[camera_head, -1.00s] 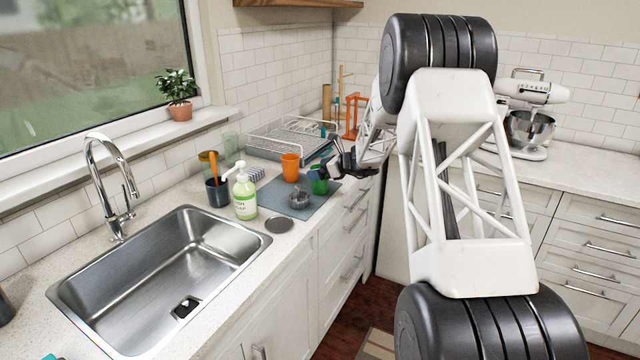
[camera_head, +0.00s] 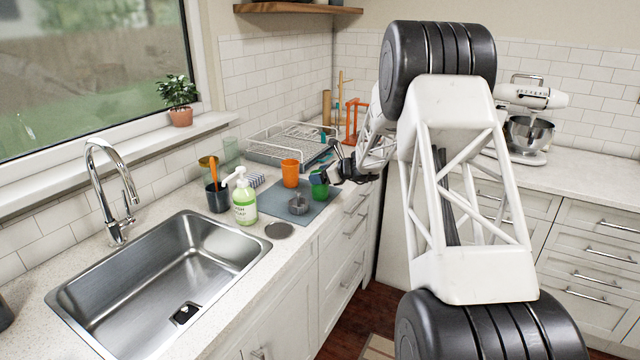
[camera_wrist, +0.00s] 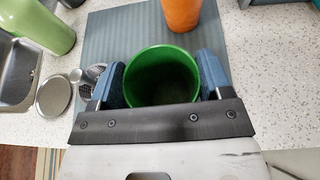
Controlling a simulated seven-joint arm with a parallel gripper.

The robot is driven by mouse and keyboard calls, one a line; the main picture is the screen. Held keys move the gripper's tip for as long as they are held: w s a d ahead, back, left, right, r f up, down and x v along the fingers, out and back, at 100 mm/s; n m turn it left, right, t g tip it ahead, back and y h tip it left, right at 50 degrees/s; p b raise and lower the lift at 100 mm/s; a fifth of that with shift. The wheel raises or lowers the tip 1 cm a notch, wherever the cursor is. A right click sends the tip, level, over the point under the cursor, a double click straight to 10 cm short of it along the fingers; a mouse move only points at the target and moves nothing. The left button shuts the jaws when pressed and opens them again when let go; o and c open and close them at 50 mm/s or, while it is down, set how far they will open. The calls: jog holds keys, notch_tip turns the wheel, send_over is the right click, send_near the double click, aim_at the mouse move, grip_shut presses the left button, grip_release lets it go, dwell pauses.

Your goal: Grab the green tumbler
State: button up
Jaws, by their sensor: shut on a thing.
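The green tumbler (camera_head: 320,190) stands at the right edge of the grey-blue mat on the counter, beside the sink. In the wrist view I look down into the open mouth of the green tumbler (camera_wrist: 162,74). My gripper (camera_wrist: 163,80) has one blue-padded finger on each side of the tumbler and is shut on it. In the head view my gripper (camera_head: 322,178) reaches in from the right at the tumbler. I cannot tell whether the tumbler's base touches the mat.
An orange cup (camera_head: 290,173) stands close behind the tumbler. A small grey metal item (camera_head: 298,204) sits on the mat (camera_head: 270,196). A soap bottle (camera_head: 244,200), a dark cup with utensils (camera_head: 217,196) and a dish rack (camera_head: 290,145) stand nearby. The sink (camera_head: 165,275) is at left.

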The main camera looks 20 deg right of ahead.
jog(key=shift+r, duration=0.15)
jog(key=s+a+r, duration=0.1)
jog(key=s+r, duration=0.1)
jog(key=s, duration=0.6)
jog(key=s+a+r, duration=0.1)
jog(key=s+r, duration=0.1)
jog(key=s, duration=0.5)
jog(key=shift+s+r, duration=0.35)
jog(key=shift+s, duration=0.05)
